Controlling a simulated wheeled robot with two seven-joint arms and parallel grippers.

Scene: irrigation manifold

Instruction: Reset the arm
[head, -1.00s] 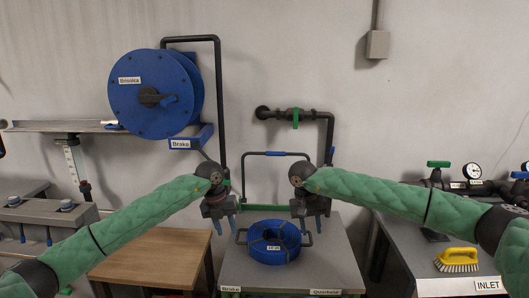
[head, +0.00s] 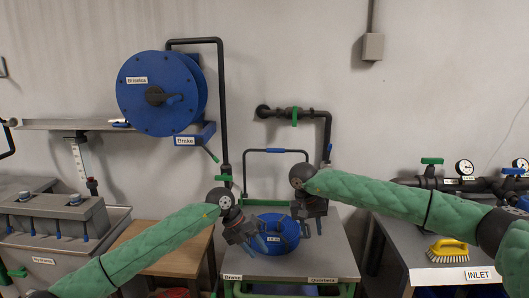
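My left gripper (head: 258,247) is tilted towards the lower right, in front of the left part of a blue coil (head: 285,243) on the grey bench (head: 265,267). Its blue-tipped fingers look apart, with nothing seen between them. Whether it touches the coil I cannot tell. My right gripper (head: 313,231) points down at the coil's right side. Its fingers are apart and it looks empty. The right gripper and forearm hide part of the coil's right side. Both green-sleeved arms reach in from the sides.
A blue reel (head: 150,112) hangs on the wall, with a "Brake" label (head: 185,141) below it. A black pipe with a green valve (head: 294,117) is behind the bench. A wooden table (head: 175,252) stands at left.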

